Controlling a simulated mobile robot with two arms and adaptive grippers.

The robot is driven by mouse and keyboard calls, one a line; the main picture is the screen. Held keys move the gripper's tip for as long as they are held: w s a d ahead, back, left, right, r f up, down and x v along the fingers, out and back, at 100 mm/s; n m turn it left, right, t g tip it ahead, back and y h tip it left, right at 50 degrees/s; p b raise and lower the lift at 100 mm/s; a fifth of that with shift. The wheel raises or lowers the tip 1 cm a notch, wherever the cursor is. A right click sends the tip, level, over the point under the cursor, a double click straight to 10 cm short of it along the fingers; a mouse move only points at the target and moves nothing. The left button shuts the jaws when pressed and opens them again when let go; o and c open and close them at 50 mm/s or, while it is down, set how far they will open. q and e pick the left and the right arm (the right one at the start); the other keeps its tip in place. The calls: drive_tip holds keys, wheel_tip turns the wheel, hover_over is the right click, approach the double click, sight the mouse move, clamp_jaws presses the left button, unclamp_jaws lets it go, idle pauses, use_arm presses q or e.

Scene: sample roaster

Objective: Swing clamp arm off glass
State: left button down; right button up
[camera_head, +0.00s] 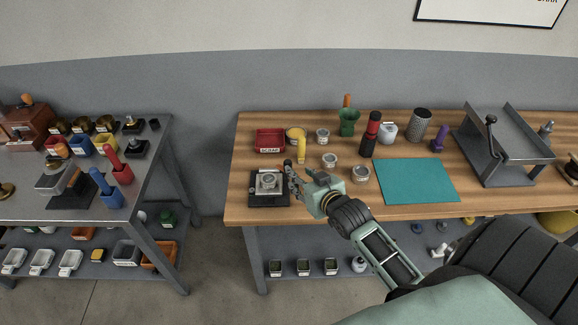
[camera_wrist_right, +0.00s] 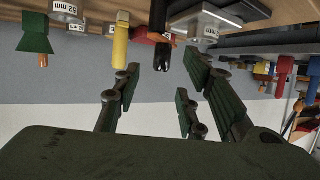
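A small fixture (camera_head: 257,196) with a dark base stands at the left front of the wooden bench. It carries a round, silver-grey piece (camera_head: 268,181); I cannot make out the glass itself. A dark upright part with an orange tip (camera_head: 287,163) rises at its right side and looks like the clamp arm. My right gripper (camera_head: 294,184) is at the fixture's right edge. In the right wrist view its fingers (camera_wrist_right: 163,85) are spread with nothing between the pads. A dark, forked piece (camera_wrist_right: 158,15) hangs beyond them in that inverted view. Whether the fingers touch the clamp is unclear. My left gripper is out of view.
A yellow tool (camera_head: 301,150) stands close behind my right gripper. A red tray (camera_head: 270,139) lies behind the fixture, and small tins (camera_head: 360,174) stand to the right. A teal mat (camera_head: 418,181) is bare. A metal side table (camera_head: 70,210) stands at left across a gap.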

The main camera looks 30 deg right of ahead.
drive_tip(key=p+x, duration=0.1)
drive_tip(key=x, duration=0.6)
drive_tip(key=shift+w+a+f, duration=0.15)
drive_tip(key=shift+w, duration=0.2)
clamp_jaws()
